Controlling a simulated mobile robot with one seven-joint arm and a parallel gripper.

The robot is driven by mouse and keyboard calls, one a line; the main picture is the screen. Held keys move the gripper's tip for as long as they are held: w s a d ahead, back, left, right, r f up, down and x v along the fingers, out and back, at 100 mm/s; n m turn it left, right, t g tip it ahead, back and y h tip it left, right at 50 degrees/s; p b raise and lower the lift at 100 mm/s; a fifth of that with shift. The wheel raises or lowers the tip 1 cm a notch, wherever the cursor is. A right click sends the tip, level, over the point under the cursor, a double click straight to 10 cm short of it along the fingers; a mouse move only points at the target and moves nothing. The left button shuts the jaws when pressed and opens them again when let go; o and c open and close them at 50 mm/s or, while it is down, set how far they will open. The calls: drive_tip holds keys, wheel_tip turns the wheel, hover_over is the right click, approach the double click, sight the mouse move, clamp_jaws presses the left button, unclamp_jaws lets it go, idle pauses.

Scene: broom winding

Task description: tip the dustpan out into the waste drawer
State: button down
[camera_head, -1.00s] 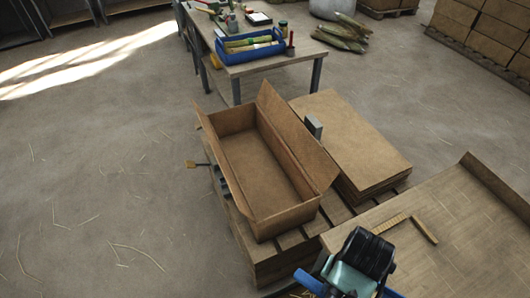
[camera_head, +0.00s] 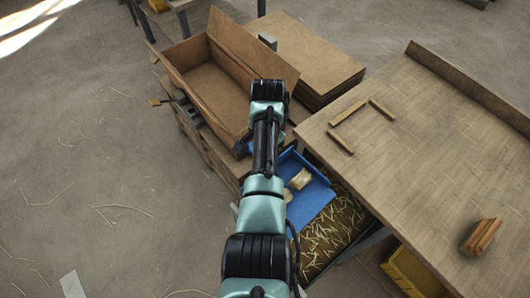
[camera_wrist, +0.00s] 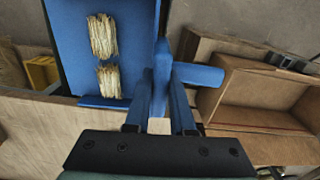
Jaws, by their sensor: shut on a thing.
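The blue dustpan (camera_head: 319,196) is right of my arm in the head view, over the near left part of the waste drawer (camera_head: 371,237). The drawer is open under the workbench and holds many straw clippings. Two pale straw bundles (camera_head: 299,179) lie on the dustpan. In the wrist view the dustpan (camera_wrist: 70,50) fills the upper left, with both bundles (camera_wrist: 103,36) still on it. My gripper (camera_wrist: 160,112) is shut on the dustpan's handle. In the head view my arm hides the gripper and the handle.
The workbench (camera_head: 400,170) on the right holds wooden strips and a small wood stack (camera_head: 481,236). An open cardboard box (camera_head: 215,85) stands on a pallet beyond my arm. A yellow bin (camera_head: 410,272) is under the bench.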

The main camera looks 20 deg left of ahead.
drive_tip(key=shift+w+a+f+m, duration=0.15)
drive_tip(key=shift+w+a+m, duration=0.05)
drive_tip(key=shift+w+m, duration=0.25)
wheel_tip(320, 180, down, 9)
drive_tip(key=b, duration=0.6)
drive_tip(key=shift+s+d+b, duration=0.3)
drive_tip(key=shift+d, duration=0.1)
idle(0.6)
drive_tip(key=shift+t+y, duration=0.3)
